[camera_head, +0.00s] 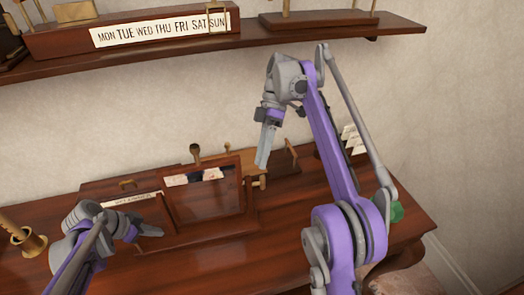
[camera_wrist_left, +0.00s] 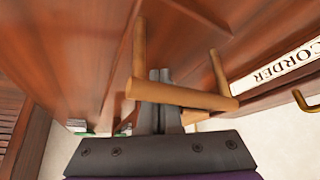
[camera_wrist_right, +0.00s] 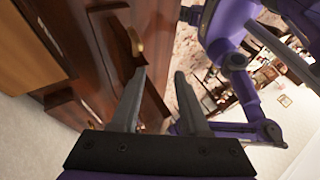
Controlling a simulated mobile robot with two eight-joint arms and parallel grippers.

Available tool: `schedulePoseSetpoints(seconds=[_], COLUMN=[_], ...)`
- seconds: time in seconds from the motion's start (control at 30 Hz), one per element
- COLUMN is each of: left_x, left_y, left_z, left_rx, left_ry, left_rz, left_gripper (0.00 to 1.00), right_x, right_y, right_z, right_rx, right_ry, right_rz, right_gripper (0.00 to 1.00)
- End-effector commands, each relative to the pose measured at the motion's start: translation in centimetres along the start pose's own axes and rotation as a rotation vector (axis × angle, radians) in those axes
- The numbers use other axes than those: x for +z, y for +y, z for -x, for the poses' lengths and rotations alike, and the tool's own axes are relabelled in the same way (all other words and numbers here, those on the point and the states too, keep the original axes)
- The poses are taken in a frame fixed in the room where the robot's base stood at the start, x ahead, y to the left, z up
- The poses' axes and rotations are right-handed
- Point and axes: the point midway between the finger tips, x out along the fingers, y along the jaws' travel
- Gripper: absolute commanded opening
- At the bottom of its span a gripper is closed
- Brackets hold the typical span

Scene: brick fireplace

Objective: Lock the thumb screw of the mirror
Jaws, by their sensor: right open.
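My right gripper (camera_head: 262,160) points down, open and empty, over the right side of an upright dark wooden framed panel (camera_head: 212,197), which may be the mirror. A small brass knob (camera_head: 258,182) sits at the panel's right edge, just below the fingertips; I cannot tell if it is the thumb screw. The right wrist view shows the parted fingers (camera_wrist_right: 160,75) with a brass fitting (camera_wrist_right: 136,45) beyond them. My left gripper (camera_head: 158,231) is low at the panel's left.
The panel stands on a wooden desk (camera_head: 260,240). A labelled wooden box (camera_head: 125,200) is at its left, and cards (camera_head: 190,178) show at its top. A brass candlestick-like piece (camera_head: 28,240) stands far left. A shelf (camera_head: 260,37) with a weekday sign (camera_head: 165,28) hangs above.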

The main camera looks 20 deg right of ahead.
Motion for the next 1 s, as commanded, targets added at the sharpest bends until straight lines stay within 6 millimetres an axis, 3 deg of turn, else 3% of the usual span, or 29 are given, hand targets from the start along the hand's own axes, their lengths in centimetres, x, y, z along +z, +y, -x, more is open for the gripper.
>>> schedulePoseSetpoints(seconds=[0.23,0.67,1.0], left_x=[0.1,0.1,0.1], left_y=[0.0,0.0,-0.1], left_z=[-0.1,-0.1,-0.1], left_rx=[-0.001,-0.001,-0.002], left_ry=[-0.003,-0.003,-0.002], left_rz=[0.000,0.000,0.000], left_gripper=[0.00,0.00,0.00], right_x=[-0.5,-0.7,1.6], right_y=[-0.8,-0.6,-0.9], right_z=[1.2,1.2,3.0], right_rx=[0.000,0.010,0.249], right_ry=[0.000,0.000,0.018], right_rz=[0.000,0.014,0.102], right_gripper=[0.45,0.45,0.45])
